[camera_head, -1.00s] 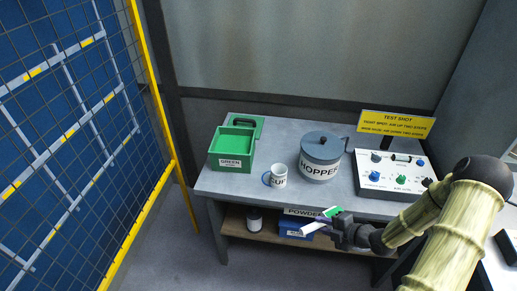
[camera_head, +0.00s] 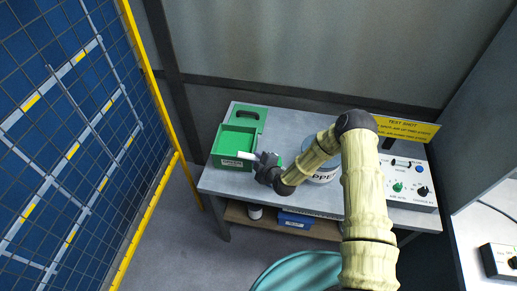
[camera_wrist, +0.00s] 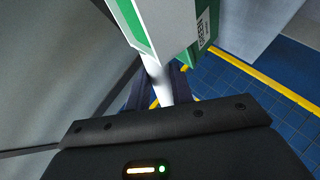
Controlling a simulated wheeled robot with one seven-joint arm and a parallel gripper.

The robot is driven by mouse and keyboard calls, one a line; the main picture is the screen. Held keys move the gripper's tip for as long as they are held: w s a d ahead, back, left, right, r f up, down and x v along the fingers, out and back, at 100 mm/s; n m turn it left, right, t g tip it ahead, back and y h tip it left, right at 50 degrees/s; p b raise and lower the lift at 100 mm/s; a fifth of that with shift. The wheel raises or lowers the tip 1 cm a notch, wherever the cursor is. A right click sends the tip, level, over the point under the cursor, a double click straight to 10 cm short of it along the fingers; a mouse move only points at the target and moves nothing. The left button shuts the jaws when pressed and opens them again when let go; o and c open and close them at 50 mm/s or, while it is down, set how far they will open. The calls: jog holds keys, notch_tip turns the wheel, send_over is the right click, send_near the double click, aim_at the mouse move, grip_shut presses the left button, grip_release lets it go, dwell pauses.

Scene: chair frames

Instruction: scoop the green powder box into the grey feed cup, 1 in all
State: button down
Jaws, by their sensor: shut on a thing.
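The green powder box (camera_head: 232,162) stands open on the table's left side, with a green lid with a dark handle (camera_head: 248,113) behind it. My gripper (camera_head: 258,166) is shut on a white scoop (camera_head: 244,155), which points left over the box's front right edge. The scoop's white shaft (camera_wrist: 157,78) rises between my fingers in the wrist view, with the labelled green box (camera_wrist: 204,30) beyond. Whether the scoop touches the box or carries powder cannot be told. The grey feed cup is hidden behind my gripper and arm.
The hopper (camera_head: 324,177) stands right of my gripper, partly behind my arm. A control box (camera_head: 408,188) and a yellow sign (camera_head: 408,130) are further right. A blue box (camera_head: 294,219) is on the lower shelf. A mesh fence (camera_head: 75,130) bounds the left.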

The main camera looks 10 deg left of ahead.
jog(key=shift+s+d, duration=0.1)
dwell(0.3)
jog(key=shift+w+d+r+m+t+y+b, duration=0.15)
jog(key=shift+w+d+r+m+y+b, duration=0.1)
jog(key=shift+d+r+m+y+b, duration=0.6)
jog(key=shift+w+d+r+m+t+y+b, duration=0.2)
jog(key=shift+d+r+m+y+b, duration=0.45)
jog(key=shift+d+b, duration=0.4)
jog(key=shift+w+d+r+m+t+y+b, duration=0.1)
jog(key=shift+d+r+m+t+y+b, duration=0.2)
jog(key=shift+b, duration=0.35)
jog(key=shift+w+d+r+m+g+y+b, duration=0.1)
jog(key=shift+d+m+y+b, duration=0.2)
jog(key=shift+d+b, duration=0.25)
jog(key=w+d+f+m+t+y+b, duration=0.1)
jog(key=w+d+m+t+y+b, duration=0.1)
jog(key=d+m+t+b, duration=0.4)
jog(key=d+m+b, duration=0.4)
jog(key=b, duration=0.1)
jog(key=shift+w+f+y, duration=0.15)
jog(key=shift+f+y, duration=0.15)
dwell(0.5)
jog(key=shift+d+f+m+b, duration=0.15)
jog(key=shift+m+b, duration=0.25)
jog(key=shift+b, duration=0.3)
